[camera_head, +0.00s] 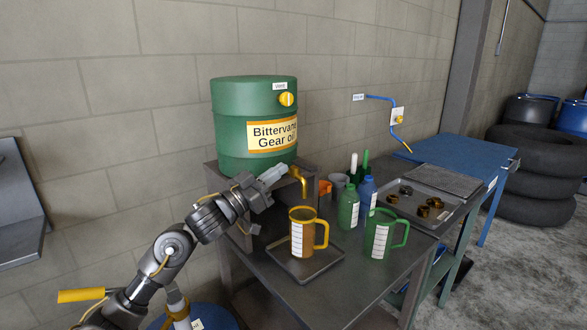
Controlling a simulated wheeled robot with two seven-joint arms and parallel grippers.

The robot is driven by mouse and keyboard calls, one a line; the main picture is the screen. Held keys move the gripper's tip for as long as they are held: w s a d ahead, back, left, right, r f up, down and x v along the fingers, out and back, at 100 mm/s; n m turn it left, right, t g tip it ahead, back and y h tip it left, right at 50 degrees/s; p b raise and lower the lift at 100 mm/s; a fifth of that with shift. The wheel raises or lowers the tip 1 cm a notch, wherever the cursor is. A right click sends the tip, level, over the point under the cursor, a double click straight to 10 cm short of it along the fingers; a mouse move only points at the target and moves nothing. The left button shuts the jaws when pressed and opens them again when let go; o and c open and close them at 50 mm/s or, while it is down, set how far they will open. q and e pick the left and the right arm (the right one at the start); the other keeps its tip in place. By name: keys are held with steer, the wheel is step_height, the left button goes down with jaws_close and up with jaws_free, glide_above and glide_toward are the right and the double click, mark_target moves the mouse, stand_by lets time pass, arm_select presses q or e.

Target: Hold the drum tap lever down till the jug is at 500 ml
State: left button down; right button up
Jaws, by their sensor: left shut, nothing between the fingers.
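An amber jug (303,235) with a white scale strip stands upright below the spout on a metal drip tray (322,262). Its oil level is too small to read. My right gripper is out of view.
A green jug (380,235), green bottle (348,208) and blue bottle (367,190) stand right of the amber jug. A grey tray (440,219) with brass parts is farther right. A blue table (455,155) and stacked tyres (540,160) lie beyond.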

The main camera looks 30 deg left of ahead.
arm_select(q)
step_height(320, 180, up, 4)
steer(key=p, duration=0.3)
glide_above(304, 165)
steer(key=s+d, duration=0.2)
steer(key=s, duration=0.2)
steer(key=f, duration=0.3)
steer(key=f+p, duration=0.1)
steer(key=f, duration=0.1)
steer(key=shift+w, duration=0.25)
